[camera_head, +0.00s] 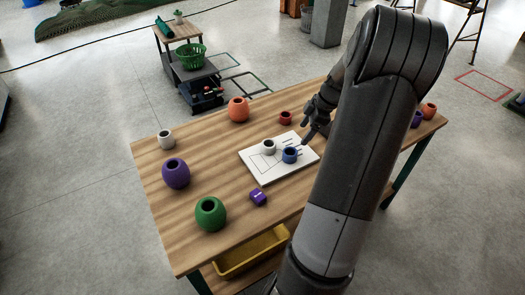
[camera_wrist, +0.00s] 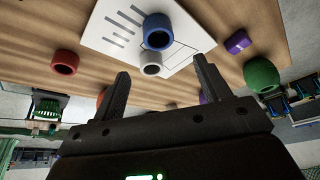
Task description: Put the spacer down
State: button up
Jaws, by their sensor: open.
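Several short ring-shaped pieces could be the spacer; I cannot tell which one is meant. A blue ring (camera_head: 290,154) and a white ring (camera_head: 269,146) stand close together on the white marked board (camera_head: 259,172). The wrist view also shows the blue ring (camera_wrist: 157,38) and the white ring (camera_wrist: 150,68). A red ring (camera_head: 286,118) stands on the wood behind the board, and another white ring (camera_head: 166,139) at the table's far left. My gripper (camera_head: 307,131) is open, with nothing between its fingers, above the board's right back side. The wrist view shows the fingers (camera_wrist: 162,67) spread apart.
Purple (camera_head: 176,173), green (camera_head: 210,213) and orange (camera_head: 238,109) floats stand on the wooden table (camera_head: 185,245). A small purple piece (camera_head: 258,198) lies in front of the board. A yellow bin (camera_head: 250,252) is below. My arm hides part of the table's right side.

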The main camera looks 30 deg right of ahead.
jog(key=s+a+r+m+h, duration=0.1)
jog(key=a+r+m+h, duration=0.1)
jog(key=a+r, duration=0.6)
jog(key=s+a+r+m+h, duration=0.15)
jog(key=a+r, duration=0.35)
jog(key=a, duration=0.7)
jog(key=s+a+r+m+t, duration=0.1)
jog(key=s+a+r+m, duration=0.1)
jog(key=s+a, duration=0.5)
jog(key=s+a+r+m+t, duration=0.2)
jog(key=s+a+m, duration=0.3)
jog(key=s+a, duration=0.1)
jog(key=shift+s+a+r, duration=0.25)
jog(key=shift+s+a, duration=0.1)
jog(key=shift+s, duration=0.2)
dwell(4.1)
